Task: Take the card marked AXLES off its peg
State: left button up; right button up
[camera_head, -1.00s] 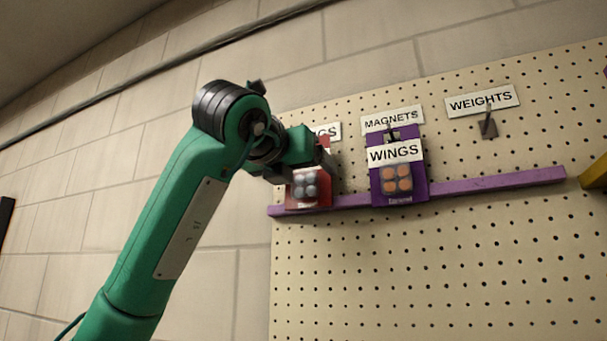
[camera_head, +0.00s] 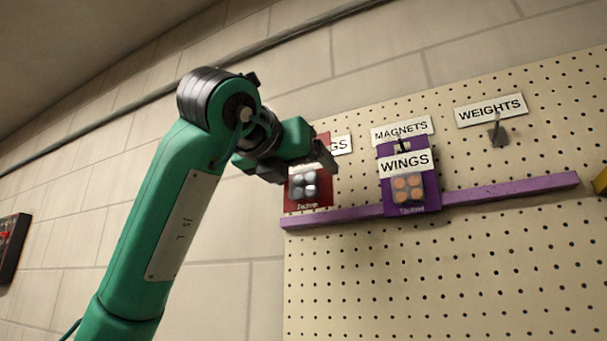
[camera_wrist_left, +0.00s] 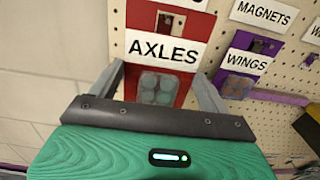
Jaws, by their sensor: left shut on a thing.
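The red AXLES card (camera_head: 310,191) shows in the head view, in front of the left end of the purple ledge. My left gripper (camera_head: 322,166) covers its upper part there, so its word is hidden. In the left wrist view the AXLES card (camera_wrist_left: 185,82) faces me with a white label and grey round parts in a clear pack. The fingers of my left gripper (camera_wrist_left: 160,88) are shut on it, one at each side. Something dark shows in its top slot; I cannot tell whether the peg is still through it. My right gripper is not in view.
The purple WINGS card (camera_head: 410,177) hangs to the right under the MAGNETS sign (camera_head: 402,130). Farther right, the peg under the WEIGHTS sign (camera_head: 490,110) is bare. The purple ledge (camera_head: 510,188) runs across the pegboard (camera_head: 440,275). A dark box (camera_head: 11,247) is at far left.

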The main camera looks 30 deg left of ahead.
pick_arm(q)
jog(key=shift+s, duration=0.15)
jog(key=shift+s+d+b, duration=0.2)
jog(key=shift+s+b, duration=0.55)
jog(key=shift+s, duration=2.2)
